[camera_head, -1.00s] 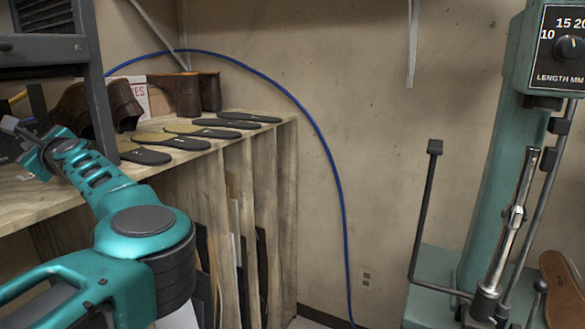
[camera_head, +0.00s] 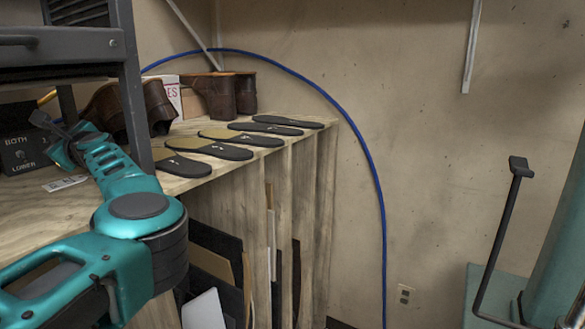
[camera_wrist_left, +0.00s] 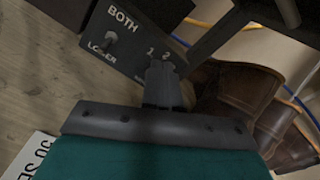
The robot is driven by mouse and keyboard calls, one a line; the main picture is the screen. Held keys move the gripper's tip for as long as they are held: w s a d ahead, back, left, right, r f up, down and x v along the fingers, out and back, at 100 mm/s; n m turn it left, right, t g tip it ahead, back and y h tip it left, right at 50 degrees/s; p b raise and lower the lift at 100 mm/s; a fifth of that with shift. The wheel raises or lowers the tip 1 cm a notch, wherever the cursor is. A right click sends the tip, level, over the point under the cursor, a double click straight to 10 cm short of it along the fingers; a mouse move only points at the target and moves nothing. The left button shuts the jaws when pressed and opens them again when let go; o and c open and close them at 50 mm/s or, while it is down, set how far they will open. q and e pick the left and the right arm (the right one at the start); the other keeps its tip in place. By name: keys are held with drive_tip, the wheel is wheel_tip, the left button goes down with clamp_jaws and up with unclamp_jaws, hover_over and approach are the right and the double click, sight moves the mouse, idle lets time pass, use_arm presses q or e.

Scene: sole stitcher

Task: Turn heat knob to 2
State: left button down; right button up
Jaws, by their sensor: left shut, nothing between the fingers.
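A dark control box (camera_head: 22,152) stands on the wooden shelf at the left of the head view, lettered "BOTH" and "LOWER". In the left wrist view its panel (camera_wrist_left: 138,22) shows a small toggle switch (camera_wrist_left: 110,38) and the numbers 1 and 2. My left gripper (camera_head: 42,121) is shut and empty, in front of the box. In the left wrist view its fingertips (camera_wrist_left: 163,70) overlap the panel just below the numbers. The heat knob cannot be made out; the fingers may hide it. Whether they touch the panel, I cannot tell. My right gripper is not in view.
Brown shoes (camera_head: 150,105) and several soles (camera_head: 228,137) lie on the wooden shelf (camera_head: 70,210). A dark metal frame (camera_head: 130,90) rises close beside my left gripper. A blue hose (camera_head: 372,165) arcs along the wall. A green machine (camera_head: 560,255) stands at the right.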

use_arm(q)
drive_tip(key=b+x, duration=0.1)
drive_tip(key=x, duration=0.2)
drive_tip(key=shift+s+r, duration=0.15)
drive_tip(key=shift+r, duration=0.4)
drive_tip(key=shift+b, duration=0.4)
drive_tip(key=shift+f, duration=0.4)
drive_tip(key=shift+s+a+f+b, duration=0.1)
drive_tip(key=shift+f+b, duration=0.1)
drive_tip(key=shift+b, duration=0.4)
